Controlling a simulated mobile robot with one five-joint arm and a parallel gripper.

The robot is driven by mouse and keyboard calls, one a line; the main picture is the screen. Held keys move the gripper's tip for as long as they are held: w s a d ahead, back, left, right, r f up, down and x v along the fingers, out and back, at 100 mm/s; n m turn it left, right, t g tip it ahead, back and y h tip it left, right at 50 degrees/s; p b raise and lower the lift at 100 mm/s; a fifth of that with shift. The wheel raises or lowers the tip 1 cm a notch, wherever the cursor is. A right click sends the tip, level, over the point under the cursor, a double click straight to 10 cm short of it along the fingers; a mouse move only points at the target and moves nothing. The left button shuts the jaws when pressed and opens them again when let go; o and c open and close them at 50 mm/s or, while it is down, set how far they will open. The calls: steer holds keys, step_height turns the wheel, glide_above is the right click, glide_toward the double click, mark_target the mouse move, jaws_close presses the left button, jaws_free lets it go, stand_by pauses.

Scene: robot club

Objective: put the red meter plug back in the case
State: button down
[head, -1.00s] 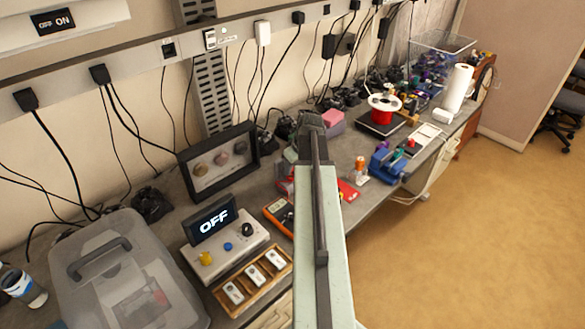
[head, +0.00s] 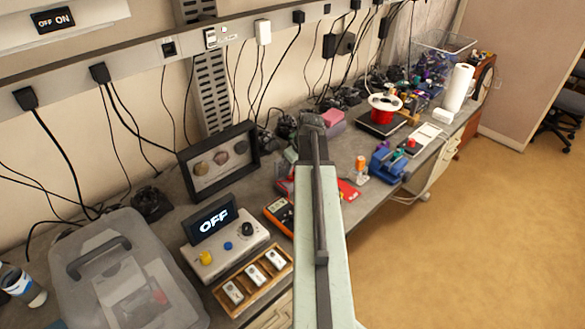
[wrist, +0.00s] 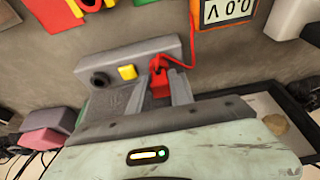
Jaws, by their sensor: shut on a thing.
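The red meter plug (wrist: 160,77) is between the jaws of my gripper (wrist: 158,92) in the wrist view, and the gripper is shut on it. A red lead runs from it toward the orange meter (wrist: 225,14), whose display reads 0.0 V. Just beyond the jaws is a grey box (wrist: 112,68) with a dark round fitting and a yellow square. I cannot tell whether the plug touches this box. In the head view the orange meter (head: 279,213) is partly behind my arm, which hides the gripper and plug. A translucent lidded case (head: 80,292) stands at the left.
A console reading OFF (head: 214,220) and a wooden tray (head: 232,309) stand left of my arm. A framed display (head: 218,163) leans by the wall. A pink block (wrist: 45,140) is near the gripper. A blue vise (head: 386,165) and red spool (head: 384,108) are further right. Open floor lies right.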

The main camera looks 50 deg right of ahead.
steer(key=shift+f+b, duration=0.75)
stand_by(1.0)
steer(key=c, duration=1.1)
jaws_free()
steer(key=p+v, duration=0.7)
steer(key=shift+s+r, duration=0.15)
steer(key=shift+r, duration=0.2)
steer(key=shift+a, duration=0.1)
